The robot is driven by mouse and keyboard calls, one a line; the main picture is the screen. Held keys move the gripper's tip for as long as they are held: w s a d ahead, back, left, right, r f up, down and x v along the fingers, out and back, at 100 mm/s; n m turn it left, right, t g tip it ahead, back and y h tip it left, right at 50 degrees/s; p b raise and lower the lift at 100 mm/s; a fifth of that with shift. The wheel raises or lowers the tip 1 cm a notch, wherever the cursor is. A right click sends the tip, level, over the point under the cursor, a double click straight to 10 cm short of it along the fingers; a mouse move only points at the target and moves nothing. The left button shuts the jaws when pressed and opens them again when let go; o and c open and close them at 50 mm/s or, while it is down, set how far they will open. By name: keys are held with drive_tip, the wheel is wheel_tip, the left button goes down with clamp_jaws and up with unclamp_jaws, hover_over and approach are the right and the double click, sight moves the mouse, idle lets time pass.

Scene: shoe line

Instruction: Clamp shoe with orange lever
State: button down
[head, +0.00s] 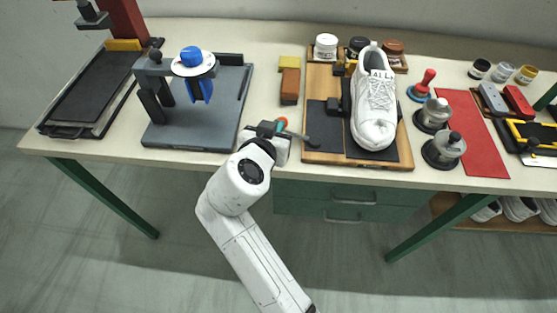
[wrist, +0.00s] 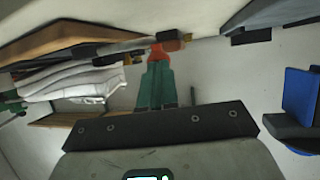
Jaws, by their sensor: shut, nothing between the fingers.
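A white shoe (head: 374,108) sits on a wooden board with dark pads (head: 316,157), toe toward the near edge. In the wrist view the shoe (wrist: 75,82) is at the left beside the board's edge (wrist: 75,38). The lever (head: 300,134) reaches left from the board and ends in an orange knob (head: 283,121); in the wrist view the knob (wrist: 165,47) is just past my fingertips. My gripper (head: 279,127) is left of the board at the bench's front edge. Its green fingers (wrist: 155,75) are shut and empty, at or touching the knob; contact is unclear.
A grey press with a blue part (head: 192,58) stands left. An orange-brown block (head: 290,86) lies behind my gripper. Metal pots (head: 443,150) and a red mat (head: 470,130) are right of the shoe. Green drawers (head: 350,200) hang under the bench.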

drive_tip(key=w+m+h+b, duration=0.1)
drive_tip(key=b, duration=0.1)
drive_tip(key=w+m+g+h+b, duration=0.1)
drive_tip(key=b, duration=0.1)
drive_tip(key=shift+f+h, duration=0.3)
drive_tip(key=shift+f, duration=0.1)
drive_tip(key=w+m+h+b, duration=0.1)
drive_tip(key=b, duration=0.1)
drive_tip(key=w+m+g+h+b, duration=0.1)
drive_tip(key=m+b, duration=0.1)
drive_tip(key=shift+d+r+g+h, duration=0.1)
drive_tip(key=shift+d+g+h, duration=0.15)
drive_tip(key=shift+g+h, duration=0.05)
drive_tip(key=w+d+b, duration=0.2)
drive_tip(key=w+b, duration=0.1)
drive_tip(key=shift+w+d+r, duration=0.1)
drive_tip(key=shift+d+r, duration=0.05)
drive_tip(key=shift+r, duration=0.05)
drive_tip(key=shift+w+d+b, duration=0.45)
drive_tip(key=shift+d, duration=0.15)
drive_tip(key=shift+w+d+r, duration=0.1)
drive_tip(key=shift+r, duration=0.1)
